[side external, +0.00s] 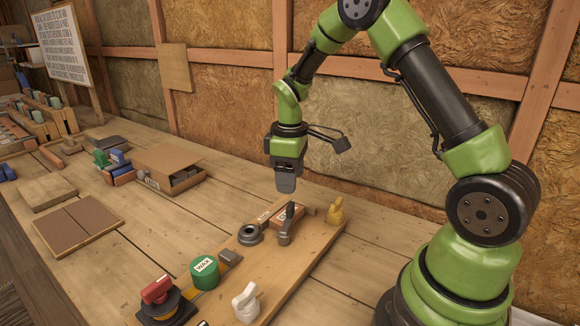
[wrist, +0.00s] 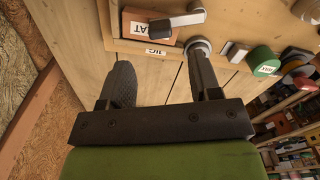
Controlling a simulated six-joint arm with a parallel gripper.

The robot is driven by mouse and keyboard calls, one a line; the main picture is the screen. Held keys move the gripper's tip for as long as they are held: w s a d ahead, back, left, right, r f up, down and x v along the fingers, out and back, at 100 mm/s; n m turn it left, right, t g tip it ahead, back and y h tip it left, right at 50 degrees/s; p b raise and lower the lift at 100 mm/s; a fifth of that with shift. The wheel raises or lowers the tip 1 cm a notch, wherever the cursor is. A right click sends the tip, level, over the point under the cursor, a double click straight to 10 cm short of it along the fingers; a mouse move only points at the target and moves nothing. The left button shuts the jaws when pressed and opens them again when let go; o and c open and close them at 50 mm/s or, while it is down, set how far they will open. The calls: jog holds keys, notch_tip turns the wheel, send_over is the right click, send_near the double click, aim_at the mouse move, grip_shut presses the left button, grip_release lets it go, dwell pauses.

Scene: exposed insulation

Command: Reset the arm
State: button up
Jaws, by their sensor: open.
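My arm is green and black. My gripper (side external: 286,182) hangs fingers-down above the workbench (side external: 350,270) in the side view, a little behind a wooden board (side external: 298,282) that carries several items. In the wrist view its two dark fingers (wrist: 165,85) are spread apart with bench planks showing between them, so it is open and empty. One fingertip overlaps a grey ring-shaped part (wrist: 198,46) in that picture; whether they touch cannot be told there. In the side view the gripper is clear above that part (side external: 249,234).
The board holds a green WAX tin (side external: 205,272), an orange block (side external: 289,215), a yellow piece (side external: 336,211), a white piece (side external: 246,302) and a red-topped part (side external: 158,290). A cardboard box (side external: 168,170) and brown panel (side external: 78,227) lie left. The planks between are clear.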

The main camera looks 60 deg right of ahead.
jog(key=shift+r, duration=1.25)
jog(key=s+a+r+m+t, duration=0.2)
jog(key=s+a+r, duration=0.1)
jog(key=r, duration=0.3)
jog(key=s+a+r+m+t, duration=0.1)
jog(key=s+a+r+m, duration=0.15)
jog(key=a+r, duration=0.2)
jog(key=s+a+r+m+t+y, duration=0.1)
jog(key=s+a+r+m+t, duration=0.1)
jog(key=s, duration=0.4)
jog(key=s+a+r+m+t+y, duration=0.1)
jog(key=s+a+r+t, duration=0.1)
jog(key=s, duration=0.4)
jog(key=shift+s+a+r+m, duration=0.15)
jog(key=shift+a+r+m, duration=0.1)
jog(key=shift+a+m, duration=0.1)
